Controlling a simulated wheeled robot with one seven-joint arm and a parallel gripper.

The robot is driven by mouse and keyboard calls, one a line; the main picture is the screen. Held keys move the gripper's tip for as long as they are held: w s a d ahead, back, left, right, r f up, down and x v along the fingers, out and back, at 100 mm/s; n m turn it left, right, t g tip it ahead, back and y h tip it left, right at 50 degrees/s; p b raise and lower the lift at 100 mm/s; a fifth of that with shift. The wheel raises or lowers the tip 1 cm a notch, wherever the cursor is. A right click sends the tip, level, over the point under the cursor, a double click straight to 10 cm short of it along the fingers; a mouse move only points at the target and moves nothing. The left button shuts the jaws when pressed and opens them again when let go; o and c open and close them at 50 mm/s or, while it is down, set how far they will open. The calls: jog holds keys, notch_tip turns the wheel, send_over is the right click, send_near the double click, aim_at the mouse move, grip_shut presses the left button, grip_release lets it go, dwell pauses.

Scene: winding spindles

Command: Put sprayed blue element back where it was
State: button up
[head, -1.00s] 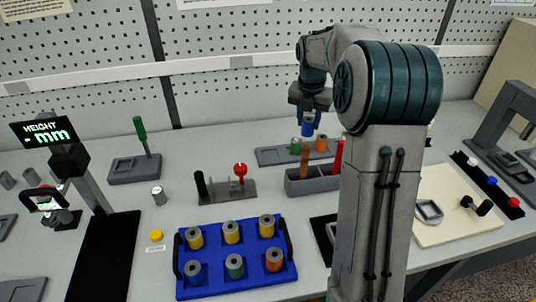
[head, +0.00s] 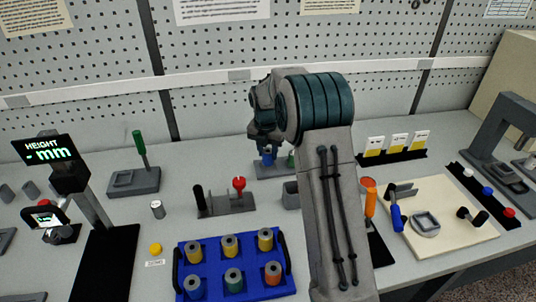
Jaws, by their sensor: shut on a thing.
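My gripper (head: 267,146) is shut on a small blue element (head: 268,156) at the back of the bench. The blue element is upright at the left end of a grey rack (head: 264,170), left of a green element (head: 291,160) that is partly hidden by my arm. I cannot tell whether the blue element is touching the rack or just above it. My arm hides the right part of the rack.
A blue tray (head: 236,292) with several spindles stands at front centre. A grey stand (head: 227,203) with a red tool is left of my arm. A grey bin (head: 290,194) is partly hidden by it. White cards (head: 398,145) stand at the back right, beyond a cream board (head: 465,235).

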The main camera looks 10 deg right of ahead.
jog(key=shift+f, duration=1.05)
jog(key=shift+f, duration=0.15)
jog(key=o, duration=1)
